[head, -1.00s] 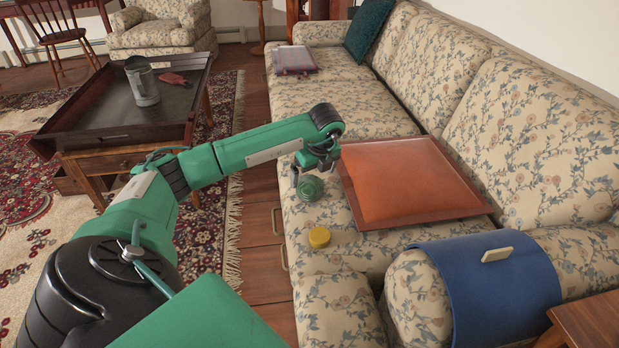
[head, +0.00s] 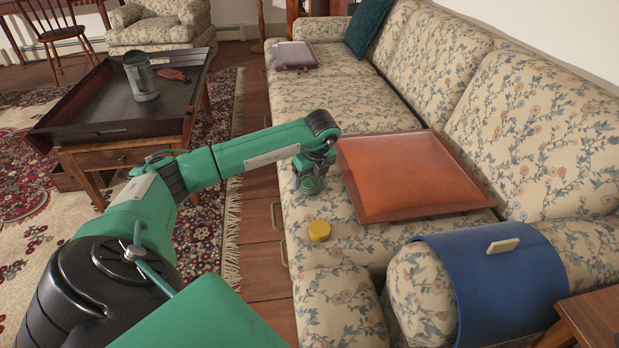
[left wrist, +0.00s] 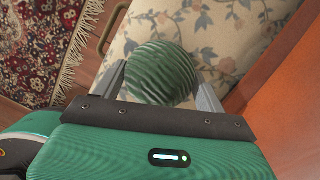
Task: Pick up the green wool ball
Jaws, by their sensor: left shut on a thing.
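The green wool ball (head: 311,184) is at the front part of the floral sofa seat, partly hidden by my left gripper (head: 310,178) in the head view. In the left wrist view the ball (left wrist: 160,72) is round and ridged, and it sits between the two grey fingers of my left gripper (left wrist: 162,85). The gripper is shut on it, with a finger at each side. The ball is at or close to the seat; I cannot tell whether it touches. My right gripper is not in view.
An orange cushion-like tray (head: 405,175) lies on the seat just right of the ball. A yellow round object (head: 319,231) lies nearer. A blue cover (head: 490,290) drapes the sofa arm. A dark tray table (head: 110,110) with a metal mug (head: 141,77) stands left.

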